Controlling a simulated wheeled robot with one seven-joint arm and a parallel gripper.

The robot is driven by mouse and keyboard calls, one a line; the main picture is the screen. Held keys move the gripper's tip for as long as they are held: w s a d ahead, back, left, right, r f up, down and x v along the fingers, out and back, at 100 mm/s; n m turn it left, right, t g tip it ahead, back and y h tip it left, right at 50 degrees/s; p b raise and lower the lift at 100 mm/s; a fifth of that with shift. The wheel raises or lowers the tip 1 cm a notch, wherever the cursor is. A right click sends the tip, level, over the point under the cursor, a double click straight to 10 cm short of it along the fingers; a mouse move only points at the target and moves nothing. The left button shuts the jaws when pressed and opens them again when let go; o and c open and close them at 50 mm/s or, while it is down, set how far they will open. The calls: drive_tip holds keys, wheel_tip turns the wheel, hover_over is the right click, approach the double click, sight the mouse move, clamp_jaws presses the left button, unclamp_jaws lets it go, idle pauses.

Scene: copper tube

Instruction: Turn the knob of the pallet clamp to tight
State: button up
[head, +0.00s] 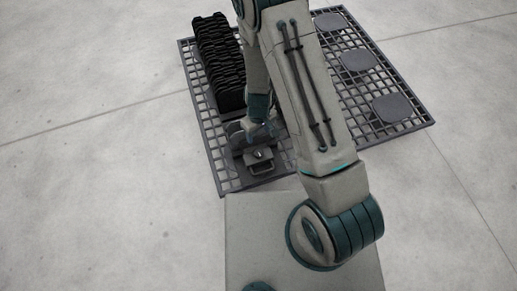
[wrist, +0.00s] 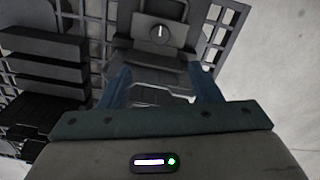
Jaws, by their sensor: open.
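The pallet clamp (head: 262,169) is a dark grey block with a loop handle at the pallet's near edge. In the wrist view the clamp (wrist: 178,60) carries a small round dark knob (wrist: 160,32) with a white mark that stands about upright in the picture. In the head view the knob (head: 259,154) is tiny and its setting cannot be read. My gripper (wrist: 162,78) is open, with its two blue fingers apart and nothing seen between them but the clamp body. The knob lies beyond the fingertips, clear of them. In the head view my gripper (head: 262,130) is just behind the knob, partly hidden.
The clamp sits on a grey grid pallet (head: 235,184). A tall stack of black ribbed parts (head: 218,60) stands on its left side, close to my gripper, and also shows in the wrist view (wrist: 45,70). Flat pads (head: 359,59) lie on the right side. Bare concrete floor surrounds it.

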sight(259, 152)
wheel_tip(259, 152, down, 14)
drive_tip(key=b, duration=0.5)
drive_tip(key=shift+f, duration=0.2)
drive_tip(key=c, duration=1)
drive_tip(key=shift+m, duration=0.8)
drive_tip(key=o, duration=1)
